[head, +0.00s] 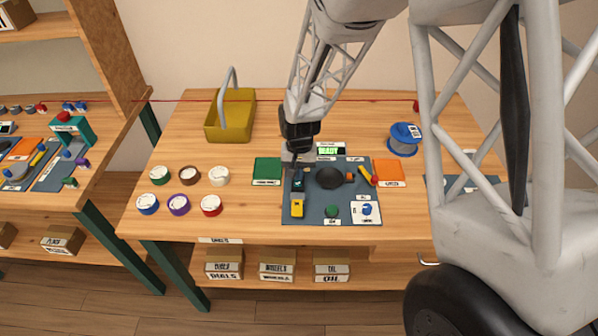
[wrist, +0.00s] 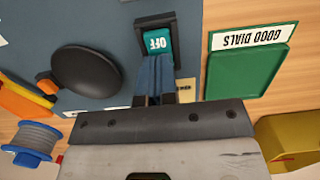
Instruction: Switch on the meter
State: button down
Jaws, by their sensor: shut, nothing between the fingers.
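A teal rocker switch (wrist: 157,42) in a black frame shows the word OFF in the wrist view. It sits on a blue-grey mat (head: 315,215), and in the head view it shows small near the mat's left edge (head: 298,185). My gripper (wrist: 155,88) is shut and empty, with its fingertips at the switch's near edge; I cannot tell whether they touch it. In the head view the gripper (head: 291,170) points down over the mat. A small display with green characters (head: 329,150) stands at the mat's back edge. A yellow device (head: 297,207) lies in front of the switch.
A round black disc (head: 330,178) is close to the right of the switch. A green tray (head: 267,170) labelled GOOD DIALS and an orange tray (head: 390,172) flank the mat. A yellow basket (head: 232,118), a blue spool (head: 404,143) and several coloured rings (head: 178,204) stand around.

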jog(key=shift+s+f, duration=0.3)
jog(key=shift+s, duration=0.3)
jog(key=shift+s+f, duration=0.3)
jog(key=shift+s, duration=0.25)
notch_tip(320, 180, up, 15)
jog(key=w, duration=0.3)
jog(key=shift+r, duration=0.15)
jog(key=shift+a, duration=0.1)
dwell(0.3)
